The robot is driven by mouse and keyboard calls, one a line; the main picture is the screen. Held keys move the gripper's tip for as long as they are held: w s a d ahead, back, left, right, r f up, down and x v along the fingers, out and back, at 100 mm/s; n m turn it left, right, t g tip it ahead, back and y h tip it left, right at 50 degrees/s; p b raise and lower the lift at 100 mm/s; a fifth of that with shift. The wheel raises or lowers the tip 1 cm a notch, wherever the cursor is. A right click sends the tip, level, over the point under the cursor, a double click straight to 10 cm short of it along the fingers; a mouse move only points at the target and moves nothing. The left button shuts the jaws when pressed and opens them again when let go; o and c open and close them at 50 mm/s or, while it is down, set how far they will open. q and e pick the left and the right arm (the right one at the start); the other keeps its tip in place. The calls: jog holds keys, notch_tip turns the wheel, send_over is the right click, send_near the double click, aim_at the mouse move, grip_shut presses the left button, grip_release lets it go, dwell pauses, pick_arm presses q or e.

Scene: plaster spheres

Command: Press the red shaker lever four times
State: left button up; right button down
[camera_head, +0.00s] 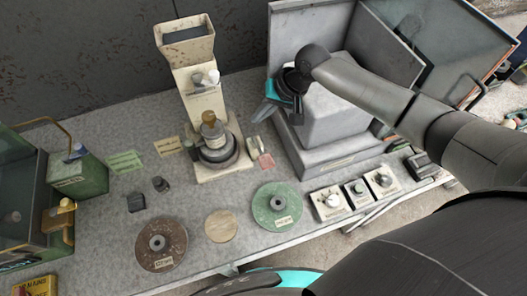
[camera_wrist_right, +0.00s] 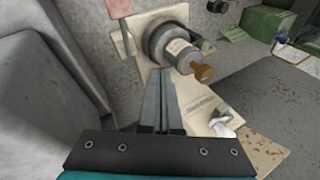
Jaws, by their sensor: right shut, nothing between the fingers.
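A small faded red, pinkish plate, probably the red shaker lever (camera_head: 265,161), sits at the right side of the base of the cream machine (camera_head: 203,98). A pinkish piece of it (camera_wrist_right: 119,8) shows at the top edge of the right wrist view, partly cut off. My right gripper (camera_head: 263,111) is shut and empty, above and behind the plate, between the cream machine and the grey block. In the right wrist view its fingers (camera_wrist_right: 160,75) lie together, apart from the plate and beside the machine's round grey part (camera_wrist_right: 168,43). My left gripper is not in view.
The large grey block (camera_head: 335,115) stands close to the right of my right gripper. A brown disc (camera_head: 160,258), a green disc (camera_head: 264,212) and small knob boxes (camera_head: 329,203) lie along the front. Grey tabletop around the green card (camera_head: 124,161) is mostly free.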

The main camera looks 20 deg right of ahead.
aim_at(267, 158)
jog(key=f+b, duration=0.1)
jog(key=s+f+b, duration=0.1)
jog(key=f+b, duration=0.1)
jog(key=s+f+b, duration=0.1)
jog(key=f+b, duration=0.1)
jog(key=shift+s+f, duration=0.1)
jog(key=shift+f, duration=0.1)
jog(key=shift+s+f, duration=0.2)
jog(key=shift+f, duration=0.15)
jog(key=shift+s+f, duration=0.2)
jog(key=shift+f, duration=0.25)
jog(key=shift+s+f, duration=0.2)
jog(key=shift+f, duration=0.25)
dwell(0.6)
dwell(0.5)
jog(key=shift+s+f, duration=0.2)
jog(key=shift+f, duration=0.1)
jog(key=shift+d, duration=0.1)
jog(key=shift+s+f, duration=0.3)
jog(key=shift+f, duration=0.35)
jog(key=shift+s+f, duration=0.3)
jog(key=shift+f, duration=0.3)
jog(key=shift+s+f, duration=0.3)
jog(key=shift+f, duration=0.35)
dwell(1.7)
